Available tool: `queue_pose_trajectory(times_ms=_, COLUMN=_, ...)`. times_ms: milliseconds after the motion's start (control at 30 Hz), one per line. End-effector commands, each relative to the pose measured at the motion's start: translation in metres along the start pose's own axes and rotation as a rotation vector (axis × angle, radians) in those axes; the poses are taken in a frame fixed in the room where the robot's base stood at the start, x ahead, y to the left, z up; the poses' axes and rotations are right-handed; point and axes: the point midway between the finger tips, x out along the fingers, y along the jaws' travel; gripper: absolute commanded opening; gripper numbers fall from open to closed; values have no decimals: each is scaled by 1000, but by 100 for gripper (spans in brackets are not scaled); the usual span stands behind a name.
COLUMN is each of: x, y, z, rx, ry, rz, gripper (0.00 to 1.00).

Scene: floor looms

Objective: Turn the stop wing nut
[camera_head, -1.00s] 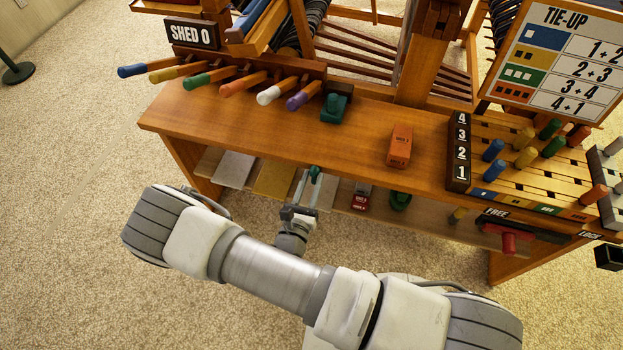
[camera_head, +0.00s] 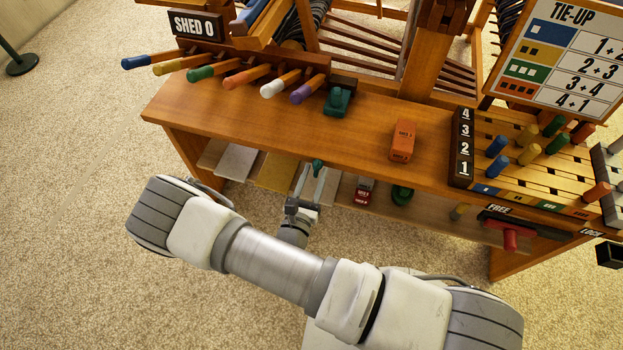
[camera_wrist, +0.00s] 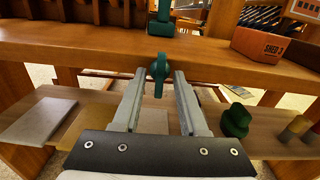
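The wing nut (camera_head: 318,166) is a small green knob at the front edge of the wooden bench, below a green block (camera_head: 338,101) on top. In the wrist view the wing nut (camera_wrist: 159,68) stands upright, with its long side vertical. My gripper (camera_head: 312,171) is in front of the bench edge, pointing at the nut. In the wrist view my gripper (camera_wrist: 159,76) is open, one finger on each side of the nut with gaps showing. I cannot tell how far the fingertips reach past it.
An orange block (camera_head: 402,141) lies on the bench top. Several coloured levers (camera_head: 245,77) stick out at the back left. A lower shelf (camera_head: 235,163) holds a red shuttle (camera_head: 363,197) and a green object (camera_head: 402,195) right of my gripper. A red handle (camera_head: 511,238) is farther right.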

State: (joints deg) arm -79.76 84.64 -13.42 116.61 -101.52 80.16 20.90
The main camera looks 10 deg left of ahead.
Motion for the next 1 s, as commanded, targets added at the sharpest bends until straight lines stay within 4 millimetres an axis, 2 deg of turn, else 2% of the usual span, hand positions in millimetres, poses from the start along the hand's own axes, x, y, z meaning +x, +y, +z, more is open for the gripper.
queue_pose_trajectory(times_ms=167, x=-14, y=1, z=1, rx=0, ry=1, rz=2, gripper=42)
queue_pose_trajectory(times_ms=267, x=-34, y=1, z=1, rx=0, ry=2, rz=4, gripper=42)
queue_pose_trajectory(times_ms=700, x=-139, y=1, z=0, rx=0, ry=2, rz=4, gripper=42)
queue_pose_trajectory(times_ms=833, x=-159, y=0, z=0, rx=0, ry=1, rz=3, gripper=42)
queue_pose_trajectory(times_ms=1000, x=-172, y=0, z=0, rx=0, ry=0, rz=1, gripper=42)
